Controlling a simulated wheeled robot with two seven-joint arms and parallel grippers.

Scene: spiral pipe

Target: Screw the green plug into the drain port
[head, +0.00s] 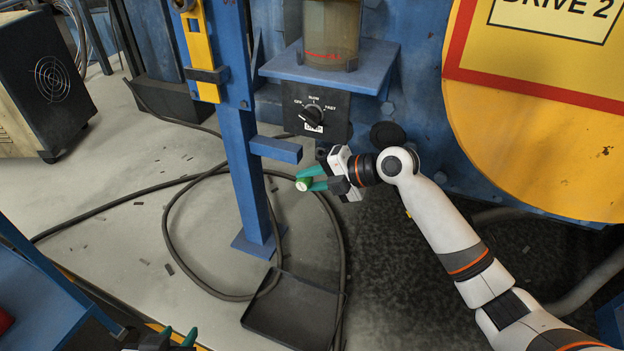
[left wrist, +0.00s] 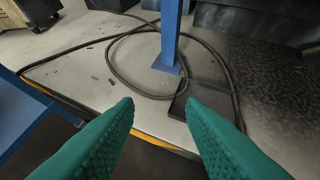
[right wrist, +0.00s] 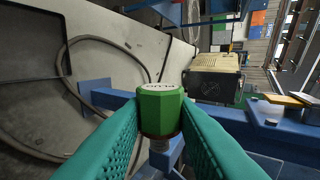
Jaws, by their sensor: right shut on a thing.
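The green plug (right wrist: 158,112), with a lettered pale end face, is between the green fingers of my right gripper (right wrist: 160,102), which is shut on it. In the head view the plug (head: 304,184) is at the fingertips of my right gripper (head: 318,180), in the air right of the blue post. A grey metal stub (right wrist: 159,152) shows below the plug in the right wrist view; I cannot tell whether it belongs to the plug or the port. I cannot make out the drain port for certain. My left gripper (left wrist: 160,102) is open and empty; its tips show at the head view's bottom edge (head: 178,339).
A blue post (head: 245,160) with a short blue arm (head: 275,149) stands left of the plug. A dial box (head: 315,112) hangs above. A black tray (head: 292,312) and a looped hose (head: 172,232) lie on the floor. A yellow panel (head: 540,140) is right.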

